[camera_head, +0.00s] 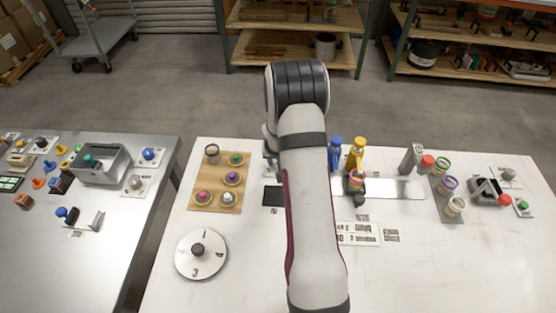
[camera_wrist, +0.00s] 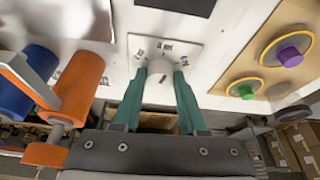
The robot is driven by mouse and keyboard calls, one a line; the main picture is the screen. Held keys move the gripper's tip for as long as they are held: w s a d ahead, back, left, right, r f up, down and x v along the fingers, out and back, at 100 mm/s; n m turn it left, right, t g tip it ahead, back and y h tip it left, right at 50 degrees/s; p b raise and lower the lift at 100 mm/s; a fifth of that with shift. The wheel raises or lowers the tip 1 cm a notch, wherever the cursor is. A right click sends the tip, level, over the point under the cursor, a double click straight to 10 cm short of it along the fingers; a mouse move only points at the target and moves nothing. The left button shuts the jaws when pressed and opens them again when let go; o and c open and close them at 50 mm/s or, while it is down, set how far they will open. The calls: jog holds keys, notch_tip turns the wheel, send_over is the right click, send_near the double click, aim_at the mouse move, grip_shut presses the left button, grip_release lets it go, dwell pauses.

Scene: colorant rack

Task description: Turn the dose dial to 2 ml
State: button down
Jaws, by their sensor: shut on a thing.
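The dose dial (camera_wrist: 160,68) appears to be the pale grey round knob on a white square plate (camera_wrist: 190,45) in the wrist view. Small dark labels are printed around it, too small and blurred to read. My gripper (camera_wrist: 161,77) has its two teal fingers on either side of the knob and is shut on it. Which mark the dial points to cannot be told.
A wooden board (camera_head: 205,172) with ringed pieces lies left of my arm. Blue (camera_head: 335,150) and yellow (camera_head: 356,152) bottles stand right of it. A white numbered disc (camera_head: 188,262) with a dark knob sits front left. A black pad (camera_head: 271,196) lies close to my arm.

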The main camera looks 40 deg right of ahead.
dwell(0.3)
jog(key=shift+c, duration=2.2)
grip_release()
jog(key=shift+r, duration=0.15)
jog(key=v, duration=1.5)
jog(key=shift+r, duration=0.25)
jog(key=shift+s+a, duration=0.1)
jog(key=shift+a, duration=0.05)
